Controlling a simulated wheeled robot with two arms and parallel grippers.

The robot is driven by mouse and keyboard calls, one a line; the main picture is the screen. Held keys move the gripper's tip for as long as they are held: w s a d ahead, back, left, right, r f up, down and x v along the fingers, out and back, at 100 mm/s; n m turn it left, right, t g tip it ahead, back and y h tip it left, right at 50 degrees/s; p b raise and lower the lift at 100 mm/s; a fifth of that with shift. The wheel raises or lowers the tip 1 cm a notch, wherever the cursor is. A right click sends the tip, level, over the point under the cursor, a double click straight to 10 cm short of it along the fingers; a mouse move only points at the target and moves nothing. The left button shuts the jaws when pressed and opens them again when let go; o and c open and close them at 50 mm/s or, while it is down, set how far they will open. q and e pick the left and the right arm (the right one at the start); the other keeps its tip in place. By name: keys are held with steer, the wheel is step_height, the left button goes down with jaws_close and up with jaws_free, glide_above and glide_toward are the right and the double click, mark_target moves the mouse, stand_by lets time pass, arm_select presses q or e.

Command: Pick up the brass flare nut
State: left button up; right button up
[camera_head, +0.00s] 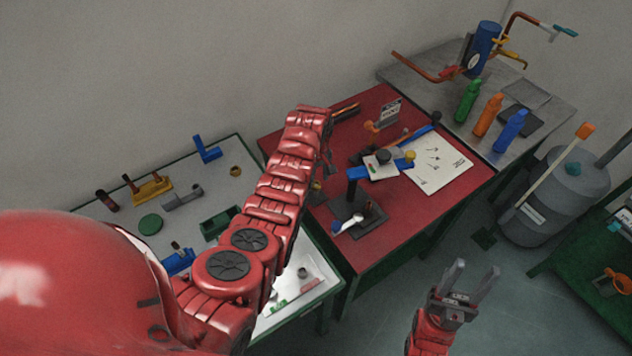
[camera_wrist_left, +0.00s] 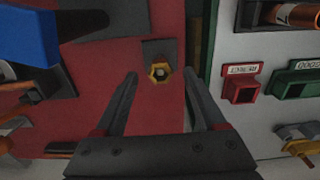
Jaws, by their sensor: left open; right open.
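The brass flare nut (camera_wrist_left: 160,72) sits on a small dark plate (camera_wrist_left: 158,48) on the red tabletop, in the left wrist view. My left gripper (camera_wrist_left: 160,74) is open, with one fingertip on each side of the nut in that view. The picture does not show clearly how far above the nut the fingers are. In the head view my left gripper (camera_head: 328,160) hangs over the left part of the red table (camera_head: 350,270), partly hidden by its arm. My right gripper (camera_head: 466,284) is open and empty over the floor at the lower right.
A blue-armed fixture (camera_head: 358,182) and a white sheet (camera_head: 440,170) are on the red table. A white table (camera_head: 210,178) with several parts adjoins on the left. In the left wrist view, a red holder (camera_wrist_left: 242,92) and a green holder (camera_wrist_left: 294,84) lie to the right.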

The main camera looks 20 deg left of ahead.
arm_select(q)
steer(key=shift+f, duration=0.55)
steer(key=c, duration=0.9)
steer(key=shift+r, duration=0.15)
steer(key=shift+c, duration=0.2)
